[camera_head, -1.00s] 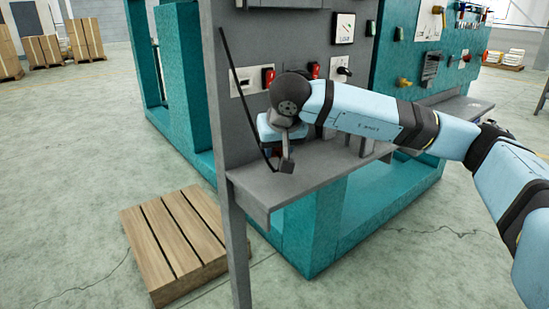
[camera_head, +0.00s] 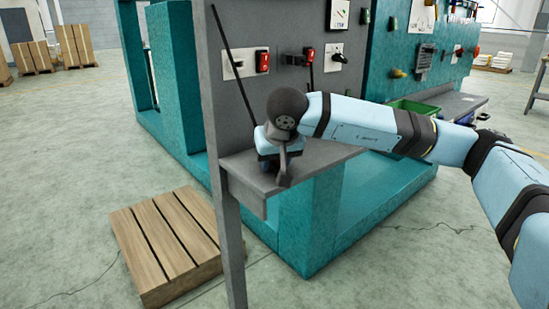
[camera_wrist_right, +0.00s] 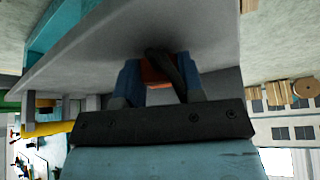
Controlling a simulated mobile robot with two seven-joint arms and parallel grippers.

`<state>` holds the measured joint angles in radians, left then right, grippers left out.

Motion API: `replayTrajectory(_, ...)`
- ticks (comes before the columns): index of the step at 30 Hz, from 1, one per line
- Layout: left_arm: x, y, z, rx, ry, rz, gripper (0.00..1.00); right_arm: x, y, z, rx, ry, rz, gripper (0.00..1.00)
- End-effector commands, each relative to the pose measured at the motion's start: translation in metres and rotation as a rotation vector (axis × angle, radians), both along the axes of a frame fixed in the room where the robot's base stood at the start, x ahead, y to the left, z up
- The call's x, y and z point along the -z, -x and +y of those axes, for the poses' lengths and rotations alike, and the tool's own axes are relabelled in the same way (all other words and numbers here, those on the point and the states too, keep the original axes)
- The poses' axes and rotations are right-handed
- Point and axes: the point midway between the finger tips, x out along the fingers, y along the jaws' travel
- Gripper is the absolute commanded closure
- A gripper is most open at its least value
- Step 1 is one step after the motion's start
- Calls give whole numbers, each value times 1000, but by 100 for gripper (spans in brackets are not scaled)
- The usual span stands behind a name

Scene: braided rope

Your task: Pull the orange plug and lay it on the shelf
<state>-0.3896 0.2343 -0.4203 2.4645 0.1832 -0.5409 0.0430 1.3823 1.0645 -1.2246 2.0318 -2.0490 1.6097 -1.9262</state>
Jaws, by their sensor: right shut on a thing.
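The orange plug (camera_wrist_right: 155,72) shows in the wrist view between the blue fingers of my right gripper (camera_wrist_right: 158,82), with a dark cable-like strip crossing in front of it. In the head view my right gripper (camera_head: 268,160) is low over the left end of the grey shelf (camera_head: 318,158), and its wrist hides the plug. The shelf's grey surface also fills the upper part of the wrist view (camera_wrist_right: 110,55). I cannot tell whether the plug touches the shelf. A black cable (camera_head: 232,66) slants down the panel towards the gripper. My left gripper is not in view.
The grey panel (camera_head: 225,105) rises behind the shelf, with red switches (camera_head: 262,61) and a black knob (camera_head: 339,57). A green bin (camera_head: 412,108) stands further right. A wooden pallet (camera_head: 165,245) lies on the floor at left. The shelf right of my gripper looks clear.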

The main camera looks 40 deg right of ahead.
Motion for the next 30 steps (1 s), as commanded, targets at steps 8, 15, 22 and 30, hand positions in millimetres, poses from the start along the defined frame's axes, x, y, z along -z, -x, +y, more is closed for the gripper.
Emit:
replayTrajectory(8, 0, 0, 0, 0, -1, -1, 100, 0, 0, 0, 0, 0, 0, 98)
replayTrajectory(15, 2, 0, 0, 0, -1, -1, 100, 4, 0, 0, 0, 0, 0, 98)
replayTrajectory(22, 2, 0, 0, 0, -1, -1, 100, 3, 0, 0, 0, 0, 0, 35)
replayTrajectory(30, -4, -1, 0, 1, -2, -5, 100, -7, 3, 1, 0, 0, -1, 35)
